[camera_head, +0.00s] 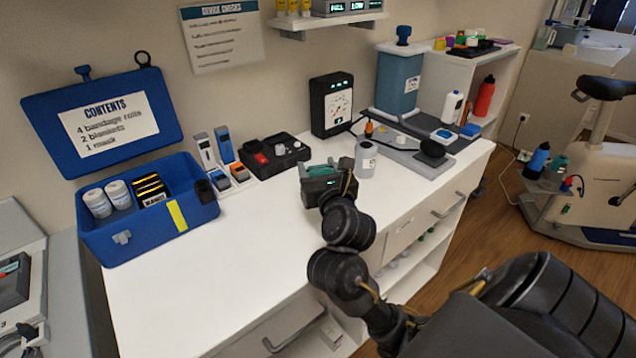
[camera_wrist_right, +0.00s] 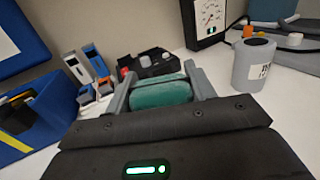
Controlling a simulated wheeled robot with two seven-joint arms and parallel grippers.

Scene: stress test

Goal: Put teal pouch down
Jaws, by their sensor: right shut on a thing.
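The teal pouch (camera_wrist_right: 160,93) sits between the two grey fingers of my right gripper (camera_wrist_right: 158,88) in the right wrist view. The fingers are shut on it, one on each side. In the head view my right gripper (camera_head: 320,166) is over the middle of the white counter (camera_head: 235,265), and only a little teal of the pouch shows past the gripper body. I cannot tell whether the pouch touches the counter or hangs just above it. My left gripper is not in view.
An open blue box (camera_head: 150,235) with white rolls stands on the left. A black tray (camera_head: 275,155) and handheld devices (camera_head: 225,147) lie behind the gripper. A grey-white bottle (camera_head: 366,160) stands close at its right. The counter's front left is clear.

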